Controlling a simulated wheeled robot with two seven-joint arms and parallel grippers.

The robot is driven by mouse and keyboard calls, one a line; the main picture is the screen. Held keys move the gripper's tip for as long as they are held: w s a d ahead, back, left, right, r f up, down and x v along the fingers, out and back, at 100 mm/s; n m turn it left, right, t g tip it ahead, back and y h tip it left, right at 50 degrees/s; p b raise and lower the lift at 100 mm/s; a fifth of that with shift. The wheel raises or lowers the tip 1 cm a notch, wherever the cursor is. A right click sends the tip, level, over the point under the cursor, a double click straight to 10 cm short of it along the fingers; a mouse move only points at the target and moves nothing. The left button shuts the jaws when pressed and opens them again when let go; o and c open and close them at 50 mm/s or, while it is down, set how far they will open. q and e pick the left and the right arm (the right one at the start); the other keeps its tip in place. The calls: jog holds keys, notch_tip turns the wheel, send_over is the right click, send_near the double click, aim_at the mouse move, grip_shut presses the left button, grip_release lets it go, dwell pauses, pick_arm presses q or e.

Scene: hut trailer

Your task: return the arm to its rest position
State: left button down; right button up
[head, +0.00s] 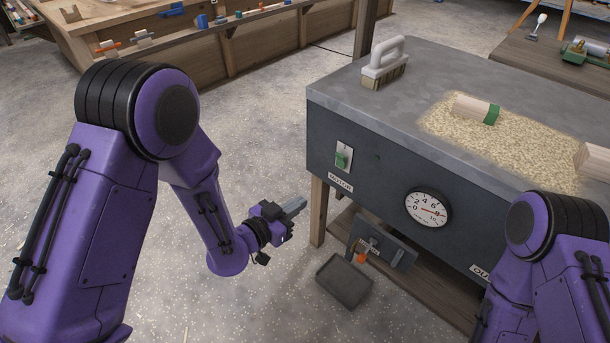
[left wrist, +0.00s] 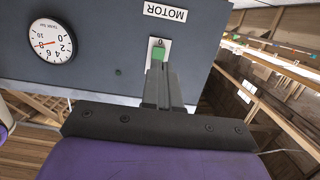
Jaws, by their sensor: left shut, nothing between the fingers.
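My left arm (head: 205,205) comes in from the left in the head view, bent at the elbow. Its gripper (head: 300,204) hangs over the floor to the left of the grey machine bench, apart from it. The fingers are shut and empty. In the left wrist view the shut fingers (left wrist: 163,90) point toward the bench front, where the green motor switch (left wrist: 158,53) shows just beyond their tips. The same switch (head: 342,159) shows in the head view above the MOTOR label. My right arm (head: 560,240) is at the lower right; its gripper is out of view.
The bench (head: 330,95) carries a white-handled brush (head: 384,62), sawdust and a green-banded wooden piece (head: 477,108). A round gauge (head: 428,209) is on its front. A dark tray (head: 344,280) sits low by the bench. Floor to the left is clear.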

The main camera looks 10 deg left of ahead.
pick_arm(q)
jog(key=s+a+f+n+g+y, duration=0.5)
jog(key=s+a+f+n+y, duration=0.45)
jog(key=a+f, duration=0.35)
jog(key=s+a+f+n+g+y, duration=0.1)
jog(key=s+a+f+n+g, duration=0.2)
jog(key=s, duration=0.6)
jog(key=s+a+f+n+g+y, duration=0.1)
jog(key=s+a+f+g, duration=0.1)
jog(key=s+f, duration=0.45)
notch_tip(320, 180, up, 17)
jog(key=s+p, duration=0.2)
jog(key=p, duration=1.4)
jog(key=shift+s+r+p, duration=0.15)
jog(key=shift+s+p, duration=0.15)
jog(key=shift+s, duration=0.05)
